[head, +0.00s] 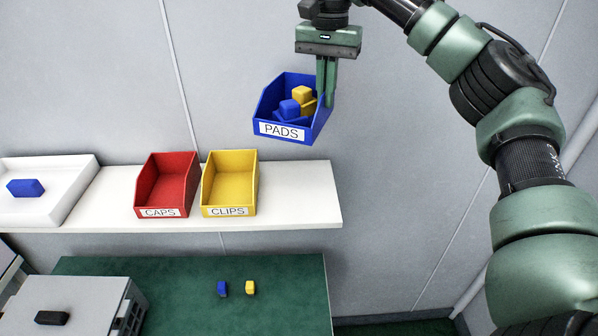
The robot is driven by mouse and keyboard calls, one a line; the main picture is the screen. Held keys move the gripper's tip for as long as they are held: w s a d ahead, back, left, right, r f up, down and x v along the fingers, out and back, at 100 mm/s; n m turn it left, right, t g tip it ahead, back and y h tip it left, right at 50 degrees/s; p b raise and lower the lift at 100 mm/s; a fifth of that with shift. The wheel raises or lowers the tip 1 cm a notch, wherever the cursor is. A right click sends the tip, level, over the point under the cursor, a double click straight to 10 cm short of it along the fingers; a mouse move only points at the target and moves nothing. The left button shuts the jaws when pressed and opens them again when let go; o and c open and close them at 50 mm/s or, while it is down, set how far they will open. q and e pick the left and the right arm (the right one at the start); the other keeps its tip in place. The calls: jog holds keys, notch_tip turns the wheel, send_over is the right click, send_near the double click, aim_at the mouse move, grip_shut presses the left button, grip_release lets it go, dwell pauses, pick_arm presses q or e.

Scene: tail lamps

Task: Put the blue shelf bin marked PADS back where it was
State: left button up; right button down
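The blue shelf bin marked PADS (281,131) hangs in the air above the right end of the white shelf (300,196). It holds blue and yellow blocks and looks slightly tilted. My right gripper (327,95) is shut on the bin's right side wall, its fingers pointing down. On the shelf, the red bin marked CAPS (163,190) and the yellow bin marked CLIPS (230,188) stand side by side. The shelf to the right of the yellow bin is bare. My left gripper is not in view.
A white tray (75,187) with a blue block (25,188) sits at the shelf's left end. Below, a green table top (200,272) carries a small blue block (222,289) and a yellow block (250,287). A grey box (80,300) with a black object (51,318) is at lower left.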

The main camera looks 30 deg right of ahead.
jog(key=shift+s+a+f, duration=0.2)
jog(key=shift+f, duration=0.5)
jog(key=f, duration=1.6)
jog(key=shift+s+a+f, duration=0.2)
jog(key=shift+s+f, duration=0.15)
jog(key=shift+s, duration=0.05)
jog(key=shift+f, duration=0.4)
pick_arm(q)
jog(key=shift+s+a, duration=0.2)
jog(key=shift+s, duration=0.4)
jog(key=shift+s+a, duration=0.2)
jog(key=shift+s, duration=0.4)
